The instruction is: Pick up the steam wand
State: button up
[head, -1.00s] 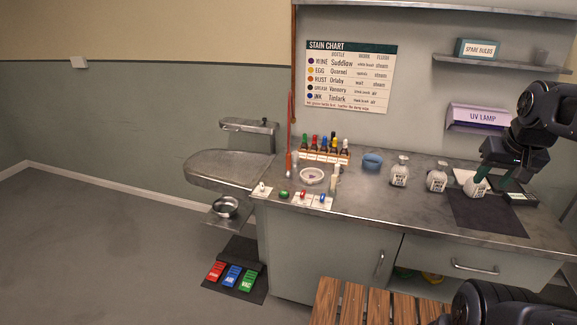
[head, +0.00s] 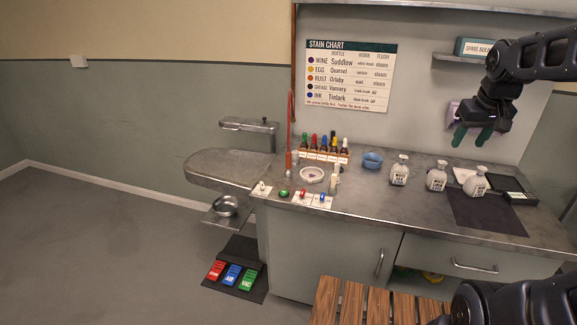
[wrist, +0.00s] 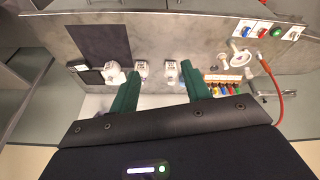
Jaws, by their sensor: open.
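A thin red hose (head: 290,112) hangs at the left end of the wall panel, with an orange-red wand-like piece (head: 289,160) at its lower end by the worktop's back left; I take this to be the steam wand. In the wrist view the hose (wrist: 279,97) curves at the far right, its end (wrist: 261,57) near a white dish. My gripper (head: 472,138) has dark green fingers, open and empty, above the back right of the worktop. It is well to the right of the wand and apart from it. In the wrist view the open fingers (wrist: 158,72) point over white bottles.
White bottles (head: 437,176) stand at the right of the worktop (head: 385,208), near a dark mat (head: 487,214). A blue bowl (head: 372,160), a rack of coloured dropper bottles (head: 323,153), a white dish (head: 312,174) and coloured switches (head: 303,196) stand between them and the wand.

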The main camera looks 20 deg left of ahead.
jog(key=w+a+r+n+g, duration=0.15)
jog(key=w+a+n, duration=0.25)
jog(key=w+a, duration=0.75)
jog(key=n+g, duration=0.2)
jog(key=n, duration=1)
send_over(289, 151)
jog(key=f, duration=2.3)
jog(key=shift+s+d+f, duration=0.1)
jog(key=shift+d+f, duration=0.1)
jog(key=shift+f, duration=0.2)
jog(key=shift+a+f, duration=0.15)
jog(key=shift+f, duration=0.05)
notch_tip(289, 151, down, 5)
jog(key=shift+f, duration=0.2)
jog(key=shift+w+a+f, duration=0.1)
jog(key=shift+f, duration=1.2)
jog(key=shift+w+a+f, duration=0.1)
jog(key=shift+f, duration=1.2)
grip_shut()
